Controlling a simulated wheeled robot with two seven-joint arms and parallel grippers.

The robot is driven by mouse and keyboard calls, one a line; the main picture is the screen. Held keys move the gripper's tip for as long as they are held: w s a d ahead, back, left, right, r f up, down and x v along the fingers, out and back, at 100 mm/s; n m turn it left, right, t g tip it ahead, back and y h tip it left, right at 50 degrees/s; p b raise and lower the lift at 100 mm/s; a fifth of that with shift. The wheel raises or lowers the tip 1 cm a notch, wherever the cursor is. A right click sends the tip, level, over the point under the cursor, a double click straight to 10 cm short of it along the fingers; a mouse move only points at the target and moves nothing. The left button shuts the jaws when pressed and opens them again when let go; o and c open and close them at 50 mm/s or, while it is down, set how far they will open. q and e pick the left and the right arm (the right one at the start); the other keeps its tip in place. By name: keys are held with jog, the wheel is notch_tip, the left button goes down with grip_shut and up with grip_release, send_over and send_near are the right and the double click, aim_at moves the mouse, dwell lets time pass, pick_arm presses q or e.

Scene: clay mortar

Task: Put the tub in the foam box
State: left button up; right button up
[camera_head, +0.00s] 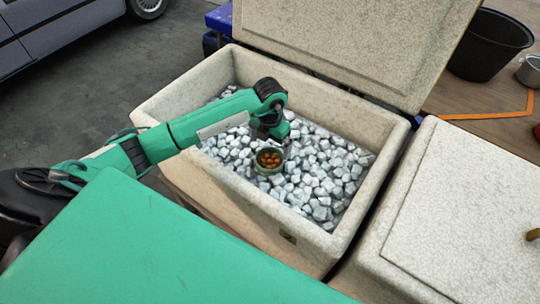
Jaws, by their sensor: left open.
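The tub (269,159) is a small round grey-green pot with orange-brown pieces inside. It rests upright on the ice-like lumps inside the foam box (368,190), near the middle of the box. The foam box is pale and speckled, with its lid (345,40) raised at the back. My left gripper (270,136) reaches down into the box just behind the tub, its fingers mostly hidden by its own wrist. It is open; I cannot tell whether it touches the tub. My right gripper is not in view.
White-grey lumps (325,175) fill the box. A second closed foam box (470,210) stands close on the right. A black bucket (490,45) and a metal pot (531,70) stand on a wooden surface at top right. A car (60,30) is at top left.

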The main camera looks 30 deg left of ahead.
pick_arm(q)
jog(key=shift+r, duration=1.8)
